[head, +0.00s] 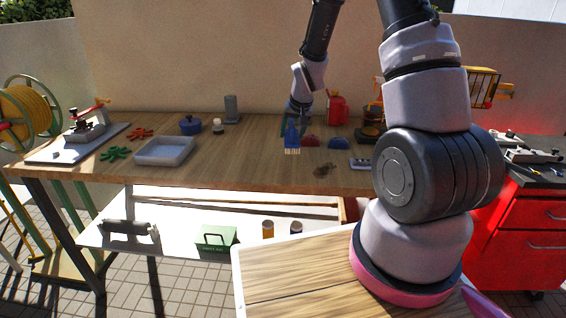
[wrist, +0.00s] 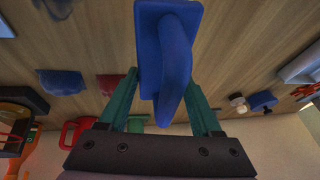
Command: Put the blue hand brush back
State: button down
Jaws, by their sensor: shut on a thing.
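The blue hand brush (head: 291,134) is in my gripper (head: 293,119) over the middle of the workbench, with its pale bristles toward the bench's front. I cannot tell whether the bristles touch the wood. In the wrist view the brush's blue back and handle (wrist: 174,55) lie between the two green fingers of my gripper (wrist: 162,84), which are shut on it. The bristles are hidden in the wrist view.
The wooden workbench (head: 240,176) holds a red dome-shaped piece (head: 309,140) and a blue one (head: 338,142) just right of the brush. A red can (head: 337,108) stands behind. Bench between tray and brush is clear.

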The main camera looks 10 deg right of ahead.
jog(key=w+a+r+m, duration=0.1)
jog(key=w+a+r, duration=0.1)
jog(key=a+r, duration=0.15)
jog(key=shift+h, duration=0.3)
notch_tip(320, 180, down, 10)
jog(key=shift+a+f, duration=0.1)
jog(key=shift+a, duration=0.05)
jog(key=shift+c, duration=0.4)
grip_release()
